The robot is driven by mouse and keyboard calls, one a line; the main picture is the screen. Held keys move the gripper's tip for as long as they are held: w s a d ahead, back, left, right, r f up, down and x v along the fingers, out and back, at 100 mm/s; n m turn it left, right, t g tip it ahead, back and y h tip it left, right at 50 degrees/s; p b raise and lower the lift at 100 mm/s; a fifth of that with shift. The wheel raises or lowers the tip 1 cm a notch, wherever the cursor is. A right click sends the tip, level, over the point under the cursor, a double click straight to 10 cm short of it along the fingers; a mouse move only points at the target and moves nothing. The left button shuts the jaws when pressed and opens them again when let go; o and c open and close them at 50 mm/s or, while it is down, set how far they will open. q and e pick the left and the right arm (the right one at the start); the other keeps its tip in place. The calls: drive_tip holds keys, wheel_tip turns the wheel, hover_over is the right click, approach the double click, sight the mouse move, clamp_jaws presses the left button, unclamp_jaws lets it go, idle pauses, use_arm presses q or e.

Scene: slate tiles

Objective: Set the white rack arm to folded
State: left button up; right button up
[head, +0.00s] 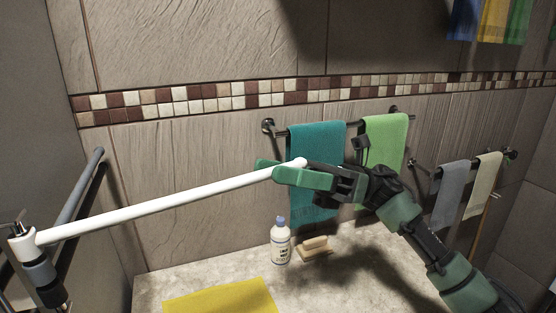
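The white rack arm (160,205) is a long straight rod. It runs from a joint on a dark and grey post at the far left to a rounded tip near the middle of the head view, rising to the right. My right gripper (279,170) is at the tip end, with one green finger behind the rod and one in front. The fingers look closed on the rod, and part of the contact is hidden by the front finger. My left gripper is not in view.
A grey bar (79,200) stands behind the post. A counter (200,277) below holds a yellow cloth (222,298), a bottle (281,243) and a brush (315,248). A teal towel (313,203) and a green towel (385,145) hang behind my gripper.

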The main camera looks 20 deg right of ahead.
drive_tip(key=shift+s+a+r, duration=0.15)
drive_tip(key=shift+a+r, duration=0.1)
drive_tip(key=shift+a, duration=0.35)
drive_tip(key=shift+d, duration=0.15)
clamp_jaws()
idle(0.9)
